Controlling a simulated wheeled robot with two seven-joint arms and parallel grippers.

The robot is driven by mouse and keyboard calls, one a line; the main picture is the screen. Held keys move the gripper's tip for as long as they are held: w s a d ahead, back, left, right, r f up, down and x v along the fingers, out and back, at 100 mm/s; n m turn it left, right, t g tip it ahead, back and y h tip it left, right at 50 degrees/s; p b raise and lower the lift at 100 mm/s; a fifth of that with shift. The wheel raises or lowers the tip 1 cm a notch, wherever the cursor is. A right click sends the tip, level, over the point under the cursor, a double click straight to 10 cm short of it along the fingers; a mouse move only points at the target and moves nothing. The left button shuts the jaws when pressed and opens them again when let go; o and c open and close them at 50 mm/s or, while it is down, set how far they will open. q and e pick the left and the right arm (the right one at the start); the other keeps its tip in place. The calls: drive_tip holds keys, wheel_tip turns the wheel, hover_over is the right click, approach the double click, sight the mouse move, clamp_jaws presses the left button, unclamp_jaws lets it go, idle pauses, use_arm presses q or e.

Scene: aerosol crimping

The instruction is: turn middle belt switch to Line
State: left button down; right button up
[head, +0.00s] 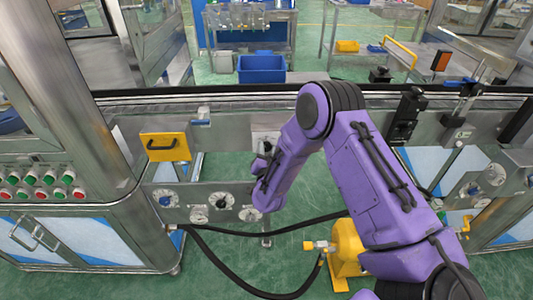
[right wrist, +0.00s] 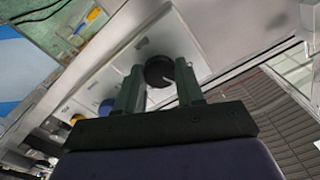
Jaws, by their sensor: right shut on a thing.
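The round black switch knob (right wrist: 158,70), with a pale pointer mark, sits on a light plate and shows between the two fingers of my right gripper (right wrist: 159,80) in the right wrist view. The gripper is shut on it. In the head view my purple right arm reaches to the steel belt frame. The switch's pale plate (head: 265,140) shows just above my wrist. My right gripper (head: 262,168) is mostly hidden there by my own arm. The switch labels are too small to read. My left gripper is not in view.
A lower panel with dials and a black knob (head: 221,202) lies left of my arm. A yellow handled plate (head: 165,147) is on the frame. Black hoses (head: 250,288) and a yellow pump-like unit (head: 347,252) stand below. A blue bin (head: 262,68) is behind the belt.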

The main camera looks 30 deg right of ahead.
drive_tip(key=shift+m+b, duration=0.85)
drive_tip(key=shift+m, duration=1.35)
drive_tip(key=o, duration=1)
drive_tip(key=shift+o, duration=0.2)
drive_tip(key=b+v, duration=0.2)
drive_tip(key=v, duration=0.8)
drive_tip(key=shift+s, duration=0.25)
drive_tip(key=shift+a+f, duration=0.1)
drive_tip(key=shift+a, duration=0.1)
